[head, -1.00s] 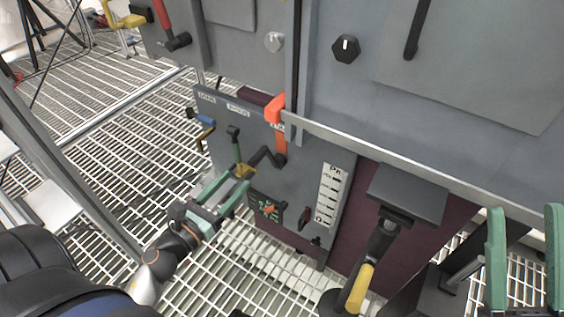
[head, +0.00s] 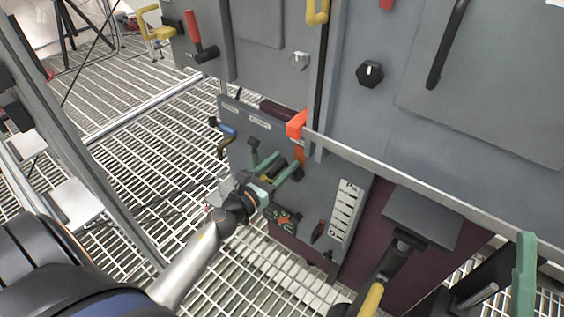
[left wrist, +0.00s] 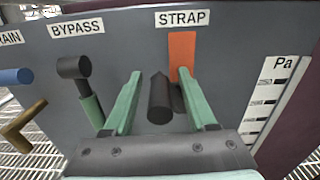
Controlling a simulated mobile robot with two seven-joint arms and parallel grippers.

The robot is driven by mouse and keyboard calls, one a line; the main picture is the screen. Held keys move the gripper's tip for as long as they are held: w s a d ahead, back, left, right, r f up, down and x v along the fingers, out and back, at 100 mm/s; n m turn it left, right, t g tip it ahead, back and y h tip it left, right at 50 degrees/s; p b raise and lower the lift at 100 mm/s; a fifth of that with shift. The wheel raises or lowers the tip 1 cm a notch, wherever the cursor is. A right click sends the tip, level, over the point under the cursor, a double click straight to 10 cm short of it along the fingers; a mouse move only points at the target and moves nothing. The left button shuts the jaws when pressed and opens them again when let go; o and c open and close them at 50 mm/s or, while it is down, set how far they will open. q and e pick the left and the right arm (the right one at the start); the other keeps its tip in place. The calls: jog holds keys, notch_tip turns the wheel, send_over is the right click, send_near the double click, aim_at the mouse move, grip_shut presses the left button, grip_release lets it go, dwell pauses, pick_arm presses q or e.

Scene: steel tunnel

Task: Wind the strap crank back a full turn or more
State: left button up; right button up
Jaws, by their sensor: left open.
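The strap crank is a black crank under the STRAP label. Its round handle (left wrist: 160,98) points toward the left wrist camera. My left gripper (head: 287,165) is open at the lower panel. In the left wrist view, its two green fingers (left wrist: 157,88) stand on either side of the handle, with a visible gap on each side. The orange strap (left wrist: 182,55) runs down behind the crank. It also shows in the head view (head: 299,153), where my gripper hides most of the crank. My right gripper shows one green finger (head: 525,270), with empty space beside it.
The BYPASS lever (left wrist: 90,108) with a green grip is close left of my left fingers. Blue (left wrist: 15,76) and brown (left wrist: 22,125) handles are further left. The white Pa scale (left wrist: 272,100) is to the right. A metal rail (head: 400,178) crosses above the lower panel.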

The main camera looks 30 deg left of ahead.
pick_arm(q)
jog(key=shift+w, duration=0.1)
jog(key=shift+c, duration=0.4)
grip_shut()
